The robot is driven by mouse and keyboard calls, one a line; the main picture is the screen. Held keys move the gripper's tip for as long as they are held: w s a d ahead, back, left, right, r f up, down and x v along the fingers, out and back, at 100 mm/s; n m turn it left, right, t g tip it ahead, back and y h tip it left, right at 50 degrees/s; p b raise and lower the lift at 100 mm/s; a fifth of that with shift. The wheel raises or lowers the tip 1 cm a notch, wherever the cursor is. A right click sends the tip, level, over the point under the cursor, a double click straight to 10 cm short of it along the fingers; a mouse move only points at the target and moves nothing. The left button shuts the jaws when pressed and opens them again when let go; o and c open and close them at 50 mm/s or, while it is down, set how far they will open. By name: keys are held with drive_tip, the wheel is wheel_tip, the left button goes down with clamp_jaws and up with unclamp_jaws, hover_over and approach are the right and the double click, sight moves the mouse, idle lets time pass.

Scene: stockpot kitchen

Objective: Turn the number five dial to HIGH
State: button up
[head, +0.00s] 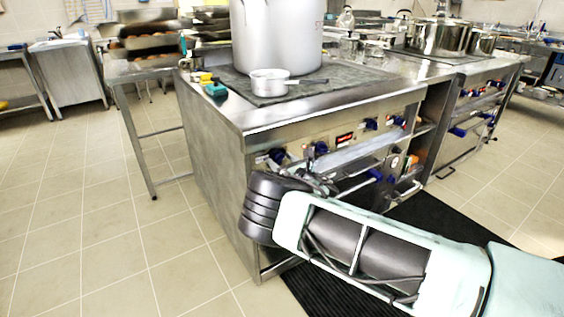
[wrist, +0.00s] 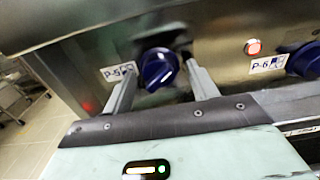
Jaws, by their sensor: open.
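The number five dial (wrist: 158,68) is a dark blue knob on the steel front panel in the wrist view. A white label reading P-5 (wrist: 117,72) is to its left. My gripper (wrist: 160,76) is open, with one finger on each side of the dial in the picture. I cannot tell whether the fingers touch it or how far they are from it. The dial's setting cannot be read. In the head view my gripper (head: 318,184) is at the stove front, close below the leftmost blue knobs, partly hidden by my wrist.
In the wrist view a P-6 label (wrist: 266,65), another blue knob (wrist: 304,60) and a lit red lamp (wrist: 253,47) are to the right. In the head view a large pot (head: 276,40) and a saucepan (head: 270,82) stand on the stove. Tiled floor (head: 90,220) is clear at left.

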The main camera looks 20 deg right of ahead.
drive_tip(key=c, duration=1)
